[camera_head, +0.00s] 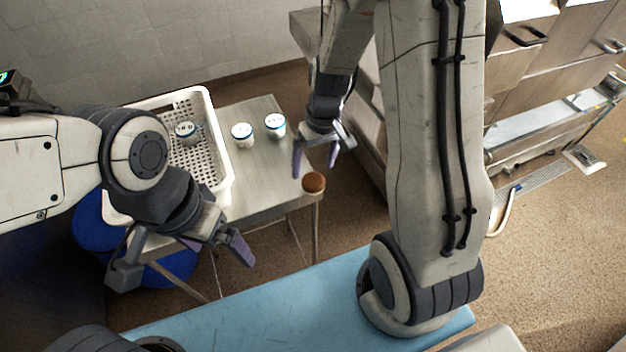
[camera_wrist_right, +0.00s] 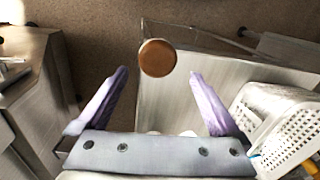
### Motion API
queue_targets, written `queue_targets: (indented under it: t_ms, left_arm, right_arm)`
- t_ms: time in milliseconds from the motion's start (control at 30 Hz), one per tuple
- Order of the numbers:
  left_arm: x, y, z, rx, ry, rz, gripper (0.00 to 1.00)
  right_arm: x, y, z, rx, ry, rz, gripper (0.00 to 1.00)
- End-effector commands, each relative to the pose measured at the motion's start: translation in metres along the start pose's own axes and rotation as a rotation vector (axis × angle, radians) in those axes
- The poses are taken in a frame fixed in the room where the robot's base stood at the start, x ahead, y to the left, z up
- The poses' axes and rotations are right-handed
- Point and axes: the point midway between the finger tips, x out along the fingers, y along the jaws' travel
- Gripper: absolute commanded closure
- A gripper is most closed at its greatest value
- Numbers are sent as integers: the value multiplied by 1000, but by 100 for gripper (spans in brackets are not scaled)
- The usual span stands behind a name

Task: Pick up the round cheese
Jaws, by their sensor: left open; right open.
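The round cheese (camera_head: 314,182) is a small orange-brown disc at the right front corner of the metal table (camera_head: 262,178). In the right wrist view the round cheese (camera_wrist_right: 157,58) shows beyond and between the fingertips. My right gripper (camera_head: 315,160) is open and empty, just above and behind the cheese, apart from it. Its purple fingers (camera_wrist_right: 152,78) are spread wide in the wrist view. My left gripper (camera_head: 185,262) is open and empty in front of the white basket, away from the cheese.
A white perforated basket (camera_head: 222,150) stands at the table's left with a white tub (camera_head: 186,130) in it. Two white tubs with blue rims, one left (camera_head: 242,134) and one right (camera_head: 275,124), stand at the table's back. A blue bin (camera_head: 90,228) is below left.

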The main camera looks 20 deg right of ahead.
Motion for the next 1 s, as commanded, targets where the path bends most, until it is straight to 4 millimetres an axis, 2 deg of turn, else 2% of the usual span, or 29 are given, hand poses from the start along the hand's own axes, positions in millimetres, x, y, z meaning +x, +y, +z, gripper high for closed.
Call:
queue_targets:
  t_ms: [267,400,700,867,900,967,1000]
  left_arm:
    - [-14,1,-1,2,0,0,0]
    - [-12,1,-1,2,0,0,0]
    - [-12,1,-1,2,0,0,0]
    - [-12,1,-1,2,0,0,0]
    - [-12,1,-1,2,0,0,0]
    - [-12,1,-1,2,0,0,0]
    - [-12,1,-1,2,0,0,0]
  right_arm:
    - [30,4,3,3,-7,-1,0]
    - [48,4,2,0,-3,-1,0]
    - [52,5,2,0,0,0,0]
    - [52,5,2,0,0,0,61]
    - [52,5,2,0,0,0,76]
    - [52,5,2,0,0,0,96]
    - [52,5,2,0,0,0,96]
